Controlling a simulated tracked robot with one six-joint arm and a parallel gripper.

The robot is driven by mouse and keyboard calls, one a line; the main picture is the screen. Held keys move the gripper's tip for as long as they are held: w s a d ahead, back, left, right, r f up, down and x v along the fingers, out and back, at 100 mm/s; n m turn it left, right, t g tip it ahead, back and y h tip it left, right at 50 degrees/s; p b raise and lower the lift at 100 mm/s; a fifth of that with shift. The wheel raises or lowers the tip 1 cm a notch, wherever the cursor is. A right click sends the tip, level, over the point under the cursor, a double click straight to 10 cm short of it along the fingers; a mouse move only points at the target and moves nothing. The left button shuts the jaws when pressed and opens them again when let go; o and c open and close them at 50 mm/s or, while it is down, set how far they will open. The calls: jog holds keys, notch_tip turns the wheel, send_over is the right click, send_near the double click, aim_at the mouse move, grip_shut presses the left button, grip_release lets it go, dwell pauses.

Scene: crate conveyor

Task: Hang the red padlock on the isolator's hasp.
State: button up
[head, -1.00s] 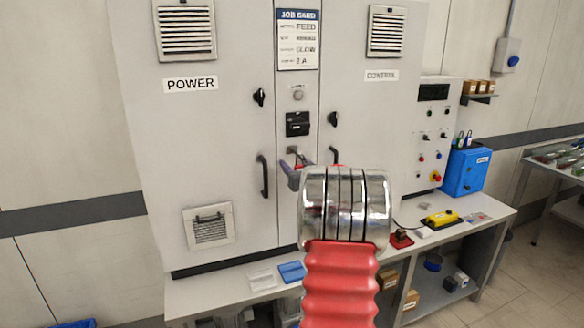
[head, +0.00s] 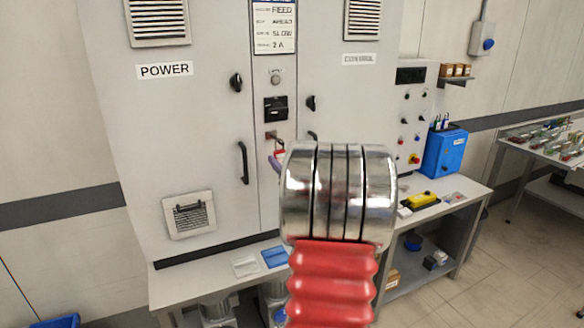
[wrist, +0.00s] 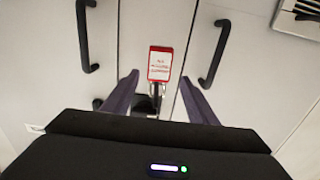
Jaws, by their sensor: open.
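The red padlock (wrist: 160,63), with a white label, shows in the wrist view between my two purple fingers, with a gap on each side. My gripper (wrist: 159,79) is open around it. The padlock's metal shackle (wrist: 157,89) points to the isolator side; its far end is unclear. In the head view a small part of the padlock (head: 279,152) shows just below the hasp (head: 271,135), under the black isolator switch (head: 276,109). It appears to hang there unheld; how the shackle sits in the hasp is too small to tell. My wrist hides part of this.
Black door handles (head: 243,162) stand out on both sides of the isolator panel. A bench (head: 205,268) runs below the cabinet, with a blue box (head: 444,152) and a yellow device (head: 420,200) at its right.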

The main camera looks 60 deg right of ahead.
jog(key=v, duration=0.5)
dwell(0.6)
jog(key=s+d+f+m+g+h, duration=0.1)
jog(key=s+d+f+m+g, duration=0.15)
jog(key=s+f+g, duration=0.5)
jog(key=s+a+f+g+y, duration=0.1)
jog(key=s+a+f+g, duration=0.1)
jog(key=a+f, duration=0.3)
jog(key=s+a+r+n+y, duration=0.1)
jog(key=a+n+y, duration=0.3)
jog(key=a, duration=2.2)
jog(key=s+a+r+n+y, duration=0.2)
jog(key=a+r+n+y, duration=0.1)
jog(key=a, duration=2.3)
jog(key=shift+r+n+y, duration=0.35)
jog(key=shift+n+y, duration=0.5)
jog(key=shift+y, duration=0.25)
